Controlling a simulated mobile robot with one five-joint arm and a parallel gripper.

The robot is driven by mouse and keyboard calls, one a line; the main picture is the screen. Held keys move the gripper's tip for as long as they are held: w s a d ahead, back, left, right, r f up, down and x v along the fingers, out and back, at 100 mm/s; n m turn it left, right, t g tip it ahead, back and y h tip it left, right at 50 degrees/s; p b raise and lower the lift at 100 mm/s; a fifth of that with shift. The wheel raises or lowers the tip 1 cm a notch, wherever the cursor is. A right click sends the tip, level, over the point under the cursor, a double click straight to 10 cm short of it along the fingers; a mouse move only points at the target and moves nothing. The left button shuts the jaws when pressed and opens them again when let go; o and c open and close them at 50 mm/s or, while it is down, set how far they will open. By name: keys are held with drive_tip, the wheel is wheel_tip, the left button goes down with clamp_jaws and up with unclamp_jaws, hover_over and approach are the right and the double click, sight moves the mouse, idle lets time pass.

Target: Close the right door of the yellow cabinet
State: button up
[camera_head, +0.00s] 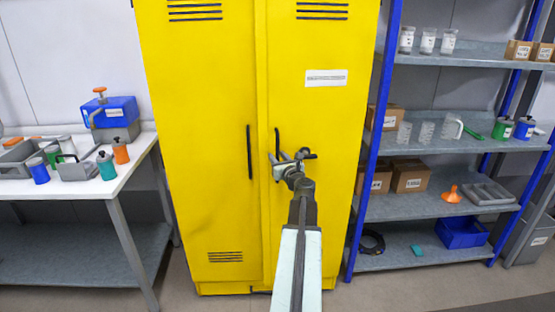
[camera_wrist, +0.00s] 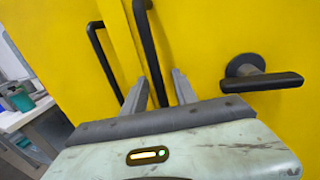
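The yellow cabinet (camera_head: 205,130) stands upright in the middle of the head view. Its right door (camera_head: 325,110) looks almost flush with the left door, and I cannot tell whether it is fully shut. My gripper (camera_head: 289,157) is at the right door, by the lower part of its black vertical handle (camera_head: 277,138). In the wrist view, the two grey fingers (camera_wrist: 159,85) are apart, with the right door's handle (camera_wrist: 149,45) running down between them. Contact is unclear. A black lever (camera_wrist: 265,80) on a round base is right of the fingers. The left door's handle (camera_wrist: 103,60) is further left.
A white workbench (camera_head: 75,185) with bottles and a blue box stands left of the cabinet. A blue-framed shelf (camera_head: 440,204) with cartons, beakers and bins stands close on the right. Bare floor (camera_head: 400,292) shows in front of the shelf.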

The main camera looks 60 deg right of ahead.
clamp_jaws()
idle(1.3)
